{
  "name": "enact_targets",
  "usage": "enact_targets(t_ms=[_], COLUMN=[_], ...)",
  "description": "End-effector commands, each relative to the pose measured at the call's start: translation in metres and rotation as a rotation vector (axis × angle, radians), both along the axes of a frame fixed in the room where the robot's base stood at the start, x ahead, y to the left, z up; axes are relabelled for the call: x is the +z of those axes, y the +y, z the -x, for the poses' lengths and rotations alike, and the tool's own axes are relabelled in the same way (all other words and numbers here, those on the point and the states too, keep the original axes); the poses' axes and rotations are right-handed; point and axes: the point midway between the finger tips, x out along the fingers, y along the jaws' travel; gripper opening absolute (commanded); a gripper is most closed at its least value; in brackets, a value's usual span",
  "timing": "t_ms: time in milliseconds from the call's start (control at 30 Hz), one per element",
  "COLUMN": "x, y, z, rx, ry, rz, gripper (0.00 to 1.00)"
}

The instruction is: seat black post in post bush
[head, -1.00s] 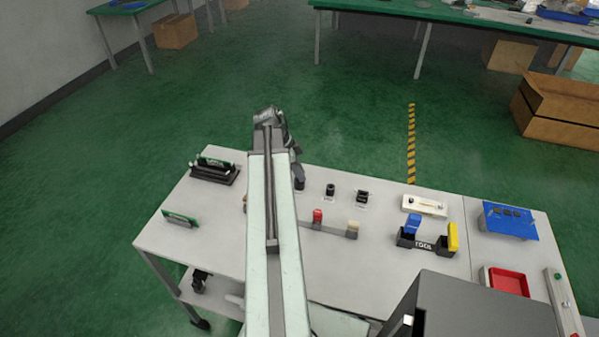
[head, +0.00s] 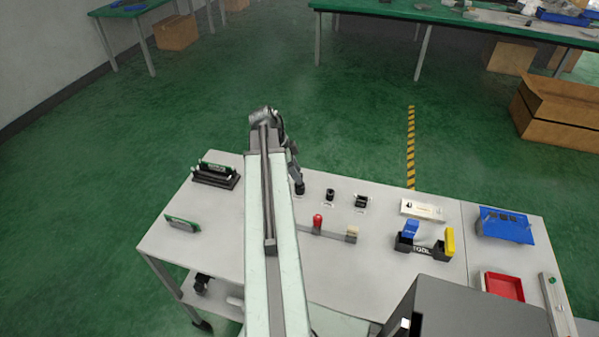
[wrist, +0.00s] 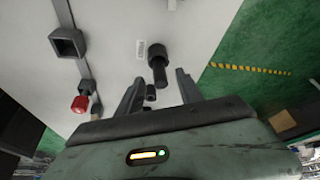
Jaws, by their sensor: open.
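My gripper (wrist: 157,78) is open in the wrist view, its two fingers apart with nothing held. Just beyond the fingertips stands a black stepped cylinder (wrist: 157,56), which looks like the black post or its bush; I cannot tell which. A smaller dark piece (wrist: 150,92) shows between the fingers, partly hidden. In the head view my gripper (head: 296,174) is over the table's back edge, partly behind my arm. A black piece (head: 299,188) is right below it. Another small black piece (head: 330,194) and a wider black fixture (head: 361,201) stand to the right.
A white fixture (head: 422,208), a black tool holder (head: 424,246) and a red tray (head: 505,287) are to the right. The front middle of the table is bare.

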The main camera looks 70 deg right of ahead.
Motion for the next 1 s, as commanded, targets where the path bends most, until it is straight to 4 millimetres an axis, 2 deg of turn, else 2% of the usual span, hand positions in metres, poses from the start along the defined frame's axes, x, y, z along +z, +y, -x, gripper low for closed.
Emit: enact_targets(t_ms=[33,200,933,1000], x=[0.020,0.041,0.040,0.040], y=[0.002,0.006,0.008,0.010], z=[-0.003,-0.013,-0.015,-0.022], rx=[0.001,0.001,0.000,0.013], ry=[0.000,0.000,0.000,0.000], rz=[0.000,0.000,0.001,0.001], gripper=[0.43,0.43,0.43,0.43])
